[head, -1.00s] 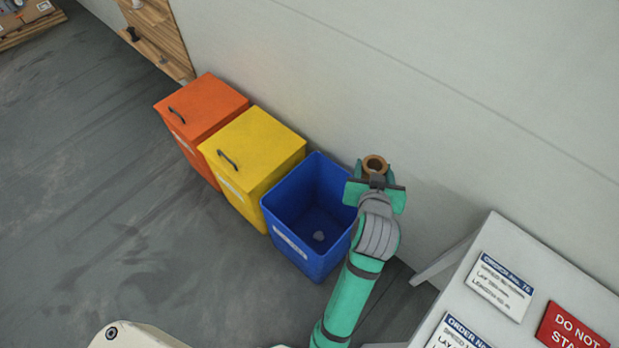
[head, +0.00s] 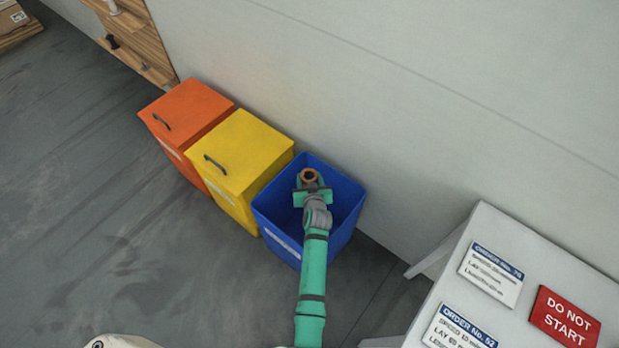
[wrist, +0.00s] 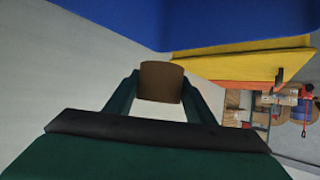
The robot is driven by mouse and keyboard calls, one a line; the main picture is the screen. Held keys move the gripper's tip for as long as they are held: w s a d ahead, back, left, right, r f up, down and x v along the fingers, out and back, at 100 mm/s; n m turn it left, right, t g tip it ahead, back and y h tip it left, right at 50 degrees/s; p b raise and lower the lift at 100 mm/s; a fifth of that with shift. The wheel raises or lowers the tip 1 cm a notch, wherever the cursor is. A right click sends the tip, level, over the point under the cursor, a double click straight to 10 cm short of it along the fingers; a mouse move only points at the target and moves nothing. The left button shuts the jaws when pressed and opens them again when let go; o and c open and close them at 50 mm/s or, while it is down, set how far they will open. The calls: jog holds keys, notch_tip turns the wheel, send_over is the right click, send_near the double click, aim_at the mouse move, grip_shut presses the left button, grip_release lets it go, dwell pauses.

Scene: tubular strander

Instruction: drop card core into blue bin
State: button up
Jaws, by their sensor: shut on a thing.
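The card core (head: 309,176) is a short brown tube, held in my gripper (head: 311,185). My gripper is shut on it, with one finger on each side, as the wrist view shows the core (wrist: 161,82) between the fingers (wrist: 160,97). The blue bin (head: 345,220) is open-topped and stands at the right end of a row of bins. In the head view my gripper and the core appear over the bin's opening. Their exact height against the rim is hard to tell. My arm hides part of the bin's front and inside.
A yellow bin (head: 242,150) with a closed lid and handle touches or nearly touches the blue bin. An orange lidded bin (head: 187,112) stands beyond it. A pale wall (head: 400,110) runs behind. A grey table (head: 490,260) with order cards and a red sign stands at right.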

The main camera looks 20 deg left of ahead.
jog(key=shift+f, duration=2.85)
jog(key=o, duration=1.2)
jog(key=shift+c, duration=0.2)
jog(key=shift+s+d, duration=0.1)
jog(key=v, duration=1)
jog(key=shift+s+r, duration=0.2)
jog(key=shift+s, duration=0.05)
jog(key=shift+d, duration=0.1)
